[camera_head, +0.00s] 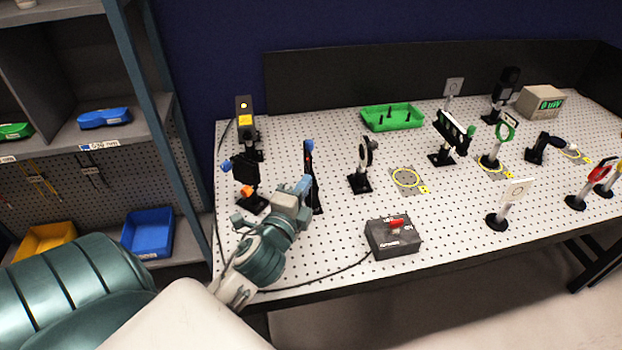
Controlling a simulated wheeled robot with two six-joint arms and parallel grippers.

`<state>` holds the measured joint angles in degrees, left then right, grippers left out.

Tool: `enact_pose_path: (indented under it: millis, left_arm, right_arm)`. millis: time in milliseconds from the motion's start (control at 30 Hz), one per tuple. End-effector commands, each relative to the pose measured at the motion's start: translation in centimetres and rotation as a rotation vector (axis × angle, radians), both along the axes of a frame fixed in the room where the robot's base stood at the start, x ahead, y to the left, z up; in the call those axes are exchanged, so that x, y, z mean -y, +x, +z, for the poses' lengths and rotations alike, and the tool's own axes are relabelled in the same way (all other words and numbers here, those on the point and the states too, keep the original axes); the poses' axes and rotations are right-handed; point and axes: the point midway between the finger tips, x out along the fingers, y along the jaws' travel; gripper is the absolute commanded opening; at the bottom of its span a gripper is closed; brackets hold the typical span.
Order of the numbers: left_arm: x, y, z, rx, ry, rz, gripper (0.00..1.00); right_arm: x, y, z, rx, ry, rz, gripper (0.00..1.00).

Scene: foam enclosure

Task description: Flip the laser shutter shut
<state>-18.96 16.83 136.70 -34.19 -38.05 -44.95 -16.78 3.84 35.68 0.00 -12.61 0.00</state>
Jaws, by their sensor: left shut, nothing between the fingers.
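The laser (245,118) is a dark upright box with a yellow label at the back left of the perforated table. In front of it stands a black mount (246,169) with a blue knob at its left and an orange block (248,191) low down. To its right stands a tall narrow black plate (309,163) with a blue tip and a small red spot. I cannot tell for sure which of these two is the shutter. My left gripper (303,187) is shut and empty, close beside the tall plate; whether it touches is unclear. My right gripper is out of view.
A grey switch box (393,238) with a red rocker sits at the front edge. A black-rimmed optic (361,165), a white card on a post (511,202) and a green tray (392,117) stand to the right. A shelf rack (165,130) borders the left.

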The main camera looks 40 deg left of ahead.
Motion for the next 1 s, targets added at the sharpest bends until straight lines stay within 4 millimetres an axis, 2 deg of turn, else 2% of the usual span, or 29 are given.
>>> enact_pose_path:
  millis: [100,267,833,1000]
  left_arm:
    - [0.4,-1.5,-0.2,-0.001,0.000,-0.001,0.00]
    - [0.7,-2.3,0.0,0.000,-0.001,-0.001,0.00]
    - [0.7,-2.3,0.0,0.000,-0.001,0.000,0.00]
    - [0.7,-2.3,0.0,0.000,-0.001,0.000,0.00]
  right_arm:
    - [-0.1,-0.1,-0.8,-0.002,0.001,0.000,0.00]
    - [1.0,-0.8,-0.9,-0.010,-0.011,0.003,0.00]
    - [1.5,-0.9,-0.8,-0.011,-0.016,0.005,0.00]
    - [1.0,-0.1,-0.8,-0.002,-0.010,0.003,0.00]
